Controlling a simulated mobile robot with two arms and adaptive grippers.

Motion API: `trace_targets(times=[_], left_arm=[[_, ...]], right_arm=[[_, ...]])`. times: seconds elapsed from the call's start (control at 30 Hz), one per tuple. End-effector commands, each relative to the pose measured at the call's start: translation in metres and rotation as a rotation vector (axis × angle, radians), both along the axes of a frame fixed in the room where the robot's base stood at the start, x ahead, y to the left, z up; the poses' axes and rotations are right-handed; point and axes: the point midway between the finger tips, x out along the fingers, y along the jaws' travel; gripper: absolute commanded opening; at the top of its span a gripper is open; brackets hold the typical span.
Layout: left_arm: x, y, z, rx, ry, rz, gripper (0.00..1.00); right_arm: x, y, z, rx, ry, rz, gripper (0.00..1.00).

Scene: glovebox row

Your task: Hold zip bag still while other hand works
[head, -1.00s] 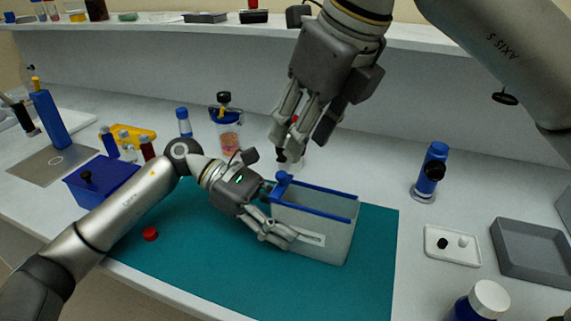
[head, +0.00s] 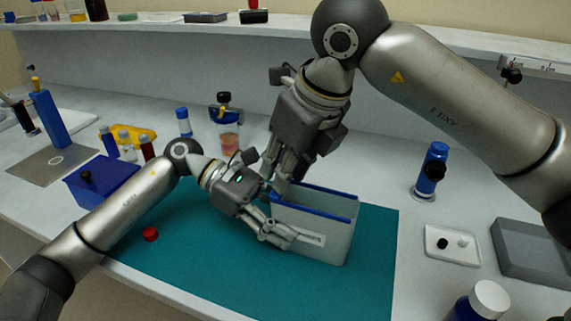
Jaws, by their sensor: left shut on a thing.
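The zip bag (head: 338,232), translucent with a blue zip rim and a pale label, stands upright on the teal mat (head: 375,270). My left gripper (head: 277,218) is shut on its left side, one finger low across the front near the label. My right gripper (head: 281,184) points down at the left end of the zip rim, with its fingertips close to or touching it. The blue slider at that end is hidden behind the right fingers, and I cannot tell whether they are closed on it.
A red cap (head: 151,234) lies on the mat at the left. A blue box (head: 103,180) and small vials stand further left. A blue-topped bottle (head: 431,170), a white dish (head: 452,246) and a grey tray (head: 535,250) are at the right. The mat's front is clear.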

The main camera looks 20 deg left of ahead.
Motion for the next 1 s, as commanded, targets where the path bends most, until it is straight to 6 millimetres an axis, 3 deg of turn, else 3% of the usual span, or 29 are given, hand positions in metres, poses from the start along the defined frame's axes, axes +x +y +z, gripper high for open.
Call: trace_targets(times=[0.17, 0.63, 0.77, 1.0], left_arm=[[0.0, 0.0, 0.0, 0.001, 0.0, 0.0, 0.22], [0.0, 0.0, 0.0, 0.001, 0.0, -0.001, 0.22], [0.0, 0.0, 0.0, 0.001, 0.0, -0.001, 0.22], [0.0, 0.0, 0.0, 0.001, 0.0, -0.002, 0.22]], right_arm=[[0.0, 0.0, 0.0, 0.0, 0.0, 0.0, 0.0], [0.0, -0.003, 0.0, 0.001, 0.0, -0.001, 0.0], [0.001, -0.023, 0.001, 0.001, -0.002, -0.004, 0.0], [-0.003, -0.077, 0.0, 0.0, -0.001, -0.006, 0.0]])
